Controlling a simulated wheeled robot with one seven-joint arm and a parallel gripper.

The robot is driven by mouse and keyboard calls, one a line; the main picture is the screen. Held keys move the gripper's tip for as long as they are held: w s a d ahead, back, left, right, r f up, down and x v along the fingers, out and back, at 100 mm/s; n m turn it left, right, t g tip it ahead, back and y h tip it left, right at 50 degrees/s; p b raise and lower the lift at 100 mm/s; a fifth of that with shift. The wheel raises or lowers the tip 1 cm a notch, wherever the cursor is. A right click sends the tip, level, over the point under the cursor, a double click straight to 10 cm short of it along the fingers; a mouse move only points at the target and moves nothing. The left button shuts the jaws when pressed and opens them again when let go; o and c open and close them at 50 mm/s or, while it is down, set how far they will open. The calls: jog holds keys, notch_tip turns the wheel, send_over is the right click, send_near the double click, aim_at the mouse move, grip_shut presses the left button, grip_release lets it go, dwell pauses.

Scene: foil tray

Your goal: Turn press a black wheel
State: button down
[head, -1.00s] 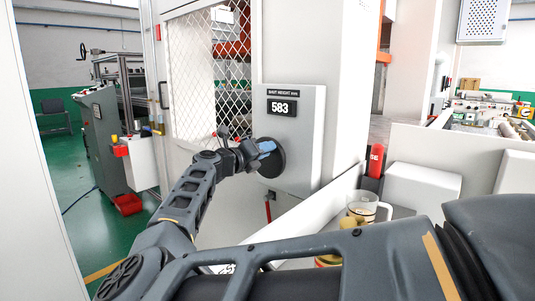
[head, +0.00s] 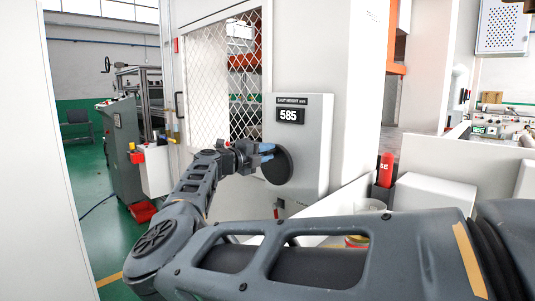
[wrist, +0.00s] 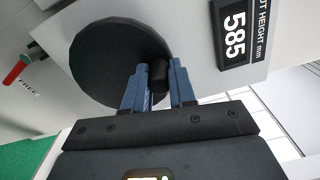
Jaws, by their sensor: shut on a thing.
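The black wheel (head: 277,166) is a round disc on the front of a light grey box below a display. In the wrist view the wheel (wrist: 110,60) fills the upper left, with a short black knob (wrist: 160,74) near its edge. My gripper (head: 266,153) is at the wheel's upper left in the head view. Its blue fingers (wrist: 158,82) are shut on the knob, one on each side. The display (head: 290,115), labelled SHUT HEIGHT mm, reads 585; it also shows in the wrist view (wrist: 234,28).
A mesh guard (head: 225,85) stands left of the grey box. A red-handled lever (wrist: 17,68) sits near the wheel. A red cylinder (head: 385,170) and white boxes (head: 435,200) are at the right. Green floor is open at the left.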

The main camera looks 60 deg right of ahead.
jog(key=shift+w, duration=0.1)
dwell(0.4)
jog(key=c, duration=0.9)
grip_release()
jog(key=shift+b+v, duration=0.95)
jog(key=shift+v, duration=2.9)
